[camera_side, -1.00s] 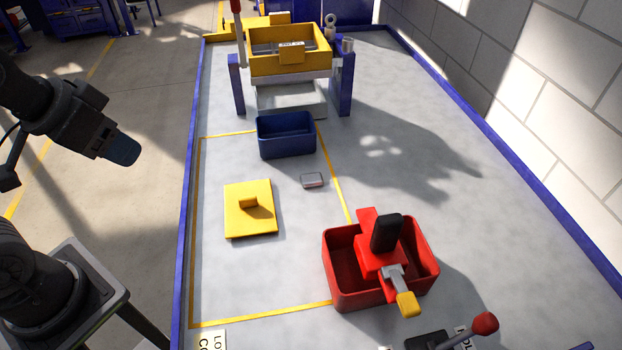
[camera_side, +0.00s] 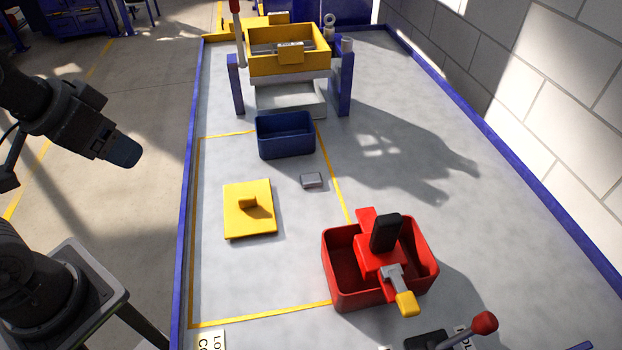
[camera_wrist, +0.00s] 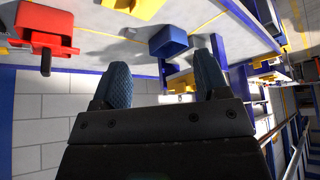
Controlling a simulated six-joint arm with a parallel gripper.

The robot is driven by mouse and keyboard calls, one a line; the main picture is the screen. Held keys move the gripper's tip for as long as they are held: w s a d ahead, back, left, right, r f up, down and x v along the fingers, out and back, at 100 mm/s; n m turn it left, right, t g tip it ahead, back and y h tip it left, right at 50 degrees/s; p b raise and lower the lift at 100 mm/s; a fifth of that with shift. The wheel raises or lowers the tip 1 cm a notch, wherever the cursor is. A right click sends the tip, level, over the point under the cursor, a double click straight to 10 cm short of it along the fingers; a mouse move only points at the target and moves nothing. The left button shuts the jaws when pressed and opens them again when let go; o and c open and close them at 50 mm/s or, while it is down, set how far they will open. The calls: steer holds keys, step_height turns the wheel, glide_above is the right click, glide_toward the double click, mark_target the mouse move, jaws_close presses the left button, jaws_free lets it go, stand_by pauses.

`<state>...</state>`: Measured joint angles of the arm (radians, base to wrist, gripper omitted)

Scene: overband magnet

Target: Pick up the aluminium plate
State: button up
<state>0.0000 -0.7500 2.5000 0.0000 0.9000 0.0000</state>
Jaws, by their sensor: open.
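A small flat grey piece (camera_side: 311,180), which looks like the aluminium plate, lies flat on the grey table just right of a yellow plate with a raised grip (camera_side: 249,209) and in front of a blue bin (camera_side: 286,135). My gripper (camera_side: 124,152) is at the left of the side view, raised beyond the table's blue left edge and well apart from the grey piece. In the wrist view, my two dark blue fingers (camera_wrist: 162,75) stand apart with nothing between them.
A red bin (camera_side: 336,287) stands at the front right, with a red, black and yellow device over it. A yellow hopper (camera_side: 290,62) on blue posts stands at the back. A red-knobbed lever (camera_side: 484,323) is at the front. The table's right side is clear.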

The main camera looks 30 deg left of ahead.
steer(key=w+d+r+m+g, duration=0.2)
steer(key=w+r+m, duration=0.1)
steer(key=w, duration=0.6)
steer(key=m+g, duration=0.4)
steer(key=m, duration=0.2)
glide_above(309, 178)
step_height(309, 178, down, 13)
steer(key=f, duration=0.8)
steer(key=shift+w+f, duration=0.2)
steer(key=shift+w, duration=0.1)
steer(key=shift+s+f, duration=0.15)
steer(key=shift+f, duration=1.15)
steer(key=shift+s+f, duration=0.1)
steer(key=shift+f, duration=1.2)
steer(key=shift+c, duration=0.5)
steer(key=c, duration=0.9)
